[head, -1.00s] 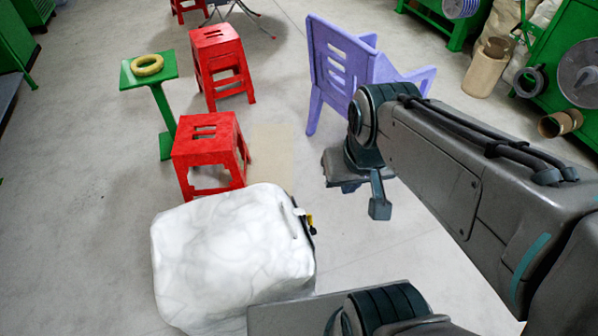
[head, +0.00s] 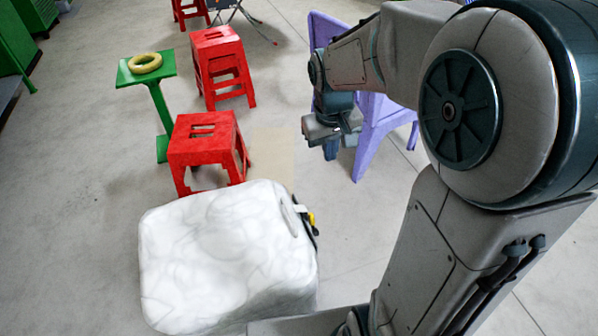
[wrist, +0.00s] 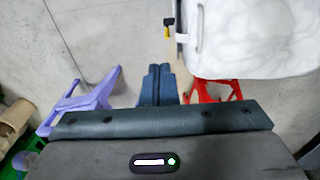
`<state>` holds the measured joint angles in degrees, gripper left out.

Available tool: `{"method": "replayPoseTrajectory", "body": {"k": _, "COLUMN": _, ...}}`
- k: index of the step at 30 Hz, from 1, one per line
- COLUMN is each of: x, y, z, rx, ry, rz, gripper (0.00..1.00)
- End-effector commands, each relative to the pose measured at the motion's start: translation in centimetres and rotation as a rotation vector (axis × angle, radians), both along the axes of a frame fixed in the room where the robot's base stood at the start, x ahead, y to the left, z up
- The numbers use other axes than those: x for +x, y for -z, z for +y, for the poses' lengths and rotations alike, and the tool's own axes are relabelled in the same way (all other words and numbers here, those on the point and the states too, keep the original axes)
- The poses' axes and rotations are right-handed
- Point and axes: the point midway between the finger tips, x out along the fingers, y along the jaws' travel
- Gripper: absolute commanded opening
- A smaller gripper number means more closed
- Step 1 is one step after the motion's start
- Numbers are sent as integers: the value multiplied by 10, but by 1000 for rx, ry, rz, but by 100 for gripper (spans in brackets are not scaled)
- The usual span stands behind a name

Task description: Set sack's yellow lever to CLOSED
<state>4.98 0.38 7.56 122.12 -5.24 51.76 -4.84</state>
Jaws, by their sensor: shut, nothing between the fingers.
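The white sack (head: 225,255) stands on the floor at the lower middle of the head view. Its yellow lever (head: 311,218) shows small on its right side, by a dark fitting. In the wrist view the sack (wrist: 250,38) is at the upper right, and the yellow lever (wrist: 168,31) hangs below a black part at its left edge. Any marking for CLOSED is too small to read. My gripper (head: 331,150) is above the floor, beyond and above the sack's lever side, apart from it. In the wrist view my gripper's fingers (wrist: 157,82) are together and empty.
Red stools (head: 207,150) stand beyond the sack, and a purple chair (head: 372,135) is behind my gripper. A green stand (head: 155,95) carries a yellow ring (head: 145,63). Bare floor (head: 345,225) lies right of the sack.

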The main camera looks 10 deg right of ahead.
Motion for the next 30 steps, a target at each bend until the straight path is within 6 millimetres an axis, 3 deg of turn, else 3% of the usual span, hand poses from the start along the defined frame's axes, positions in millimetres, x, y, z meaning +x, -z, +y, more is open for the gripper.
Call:
{"method": "replayPoseTrajectory", "body": {"k": 1, "x": 13, "y": 26, "z": 0, "rx": 0, "ry": -12, "rz": 18, "gripper": 0}}
{"method": "replayPoseTrajectory", "body": {"k": 8, "x": 67, "y": 102, "z": 3, "rx": 8, "ry": -75, "rz": 78, "gripper": 0}}
{"method": "replayPoseTrajectory", "body": {"k": 21, "x": 148, "y": 270, "z": 8, "rx": 76, "ry": -169, "rz": 175, "gripper": 0}}
{"method": "replayPoseTrajectory", "body": {"k": 24, "x": 158, "y": 299, "z": 9, "rx": 92, "ry": -180, "rz": 188, "gripper": 0}}
{"method": "replayPoseTrajectory", "body": {"k": 30, "x": 168, "y": 327, "z": 9, "rx": 109, "ry": -193, "rz": 199, "gripper": 0}}
